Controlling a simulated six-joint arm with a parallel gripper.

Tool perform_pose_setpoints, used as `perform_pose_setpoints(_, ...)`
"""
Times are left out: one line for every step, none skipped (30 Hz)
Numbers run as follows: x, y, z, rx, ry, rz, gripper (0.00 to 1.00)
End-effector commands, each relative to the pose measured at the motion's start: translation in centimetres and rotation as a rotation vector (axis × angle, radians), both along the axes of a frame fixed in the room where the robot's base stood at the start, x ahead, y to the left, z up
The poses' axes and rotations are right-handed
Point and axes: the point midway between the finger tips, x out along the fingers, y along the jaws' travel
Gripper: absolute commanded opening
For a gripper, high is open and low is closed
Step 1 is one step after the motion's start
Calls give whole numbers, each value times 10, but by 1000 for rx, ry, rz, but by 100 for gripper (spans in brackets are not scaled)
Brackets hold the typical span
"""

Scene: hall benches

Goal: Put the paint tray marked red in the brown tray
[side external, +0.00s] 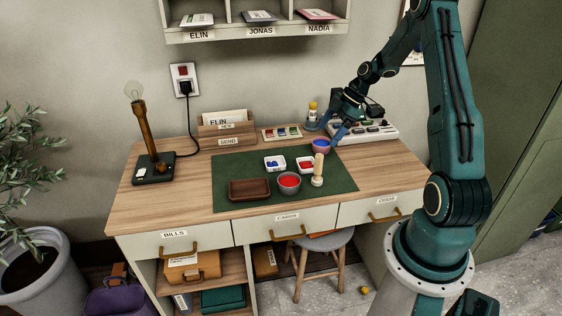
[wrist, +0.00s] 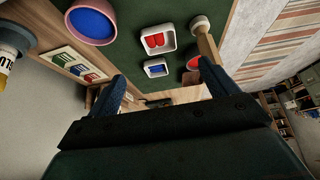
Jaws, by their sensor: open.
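The small white tray with red in it (side external: 305,164) sits on the green mat, right of a like white tray with blue (side external: 275,163). In the wrist view the red one (wrist: 154,40) and the blue one (wrist: 155,68) both show beyond the fingers. My gripper (side external: 346,129) is above the desk's back right, beside the pink-purple bowl with blue (side external: 321,146). Its fingers (wrist: 162,72) are apart with nothing held between them.
A grey bowl with red (side external: 289,182) and an upright wooden-handled tool (side external: 318,180) stand close in front of the red tray. A swatch card (side external: 282,133), a yellow-topped bottle (side external: 312,112) and a pale keyed device (side external: 375,131) are behind. The mat's left back is clear.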

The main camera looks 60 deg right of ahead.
Motion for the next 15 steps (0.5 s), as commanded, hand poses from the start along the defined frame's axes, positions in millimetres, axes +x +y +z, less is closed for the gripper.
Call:
perform_pose_setpoints(2,3,-6,2,2,2,85)
perform_pose_setpoints(3,5,-10,3,3,1,85)
perform_pose_setpoints(5,7,-15,3,4,2,85)
perform_pose_setpoints(7,9,-19,3,4,2,85)
perform_pose_setpoints(9,10,-23,3,3,2,85)
perform_pose_setpoints(11,13,-29,4,4,3,85)
perform_pose_setpoints(12,14,-33,4,4,3,85)
perform_pose_setpoints(14,16,-36,3,4,2,85)
perform_pose_setpoints(16,18,-41,3,4,2,85)
perform_pose_setpoints(17,19,-45,3,4,2,85)
perform_pose_setpoints(19,20,-48,2,4,1,85)
perform_pose_setpoints(20,22,-52,2,4,1,85)
perform_pose_setpoints(21,23,-54,2,4,1,85)
perform_pose_setpoints(22,23,-56,2,4,1,85)
perform_pose_setpoints(23,24,-59,1,3,1,85)
